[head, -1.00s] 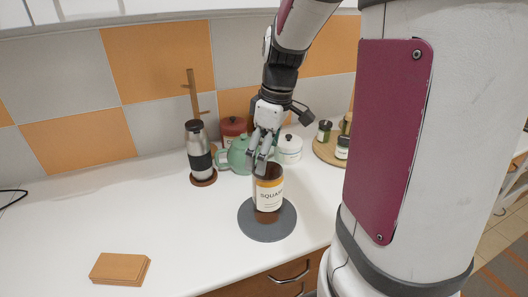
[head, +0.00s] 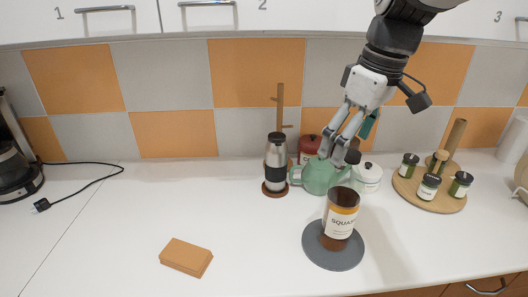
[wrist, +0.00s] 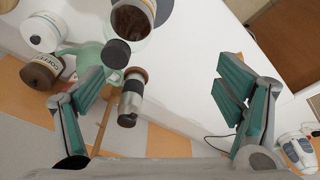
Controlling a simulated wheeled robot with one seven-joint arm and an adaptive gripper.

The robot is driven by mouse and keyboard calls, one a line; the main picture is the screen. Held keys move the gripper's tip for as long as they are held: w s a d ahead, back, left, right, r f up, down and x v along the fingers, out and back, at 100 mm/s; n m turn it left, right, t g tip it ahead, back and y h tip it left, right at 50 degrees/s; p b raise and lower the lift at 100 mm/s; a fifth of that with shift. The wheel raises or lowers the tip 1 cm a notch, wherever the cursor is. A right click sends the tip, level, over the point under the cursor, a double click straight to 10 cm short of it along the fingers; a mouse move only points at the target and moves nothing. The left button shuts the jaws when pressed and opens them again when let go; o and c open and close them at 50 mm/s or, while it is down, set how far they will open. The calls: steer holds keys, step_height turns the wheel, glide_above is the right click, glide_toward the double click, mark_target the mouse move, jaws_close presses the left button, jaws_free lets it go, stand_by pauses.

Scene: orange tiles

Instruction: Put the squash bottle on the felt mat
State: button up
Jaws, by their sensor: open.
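The squash bottle (head: 341,222), dark brown with an orange band and a pale "SQUASH" label, stands upright on the round grey felt mat (head: 318,256). It looks a little towards the mat's back, within its rim. My gripper (head: 338,153) is open and empty, above and behind the bottle and apart from it, in front of the teapot in the head view. In the wrist view the open fingers (wrist: 165,92) have nothing between their tips. A brown round top at that view's upper edge may be the bottle; I cannot tell.
A round board (head: 428,200) with jars is at right. A tan block stack (head: 186,257) lies at front left. The left counter is mostly clear.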

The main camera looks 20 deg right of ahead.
steer(key=s+a+f+m+t, duration=0.2)
steer(key=s+a+f+m, duration=0.2)
steer(key=s+a, duration=0.6)
steer(key=shift+a+t+h, duration=0.3)
steer(key=shift+a+t, duration=0.1)
steer(key=shift+a, duration=0.65)
steer(key=shift+f, duration=0.1)
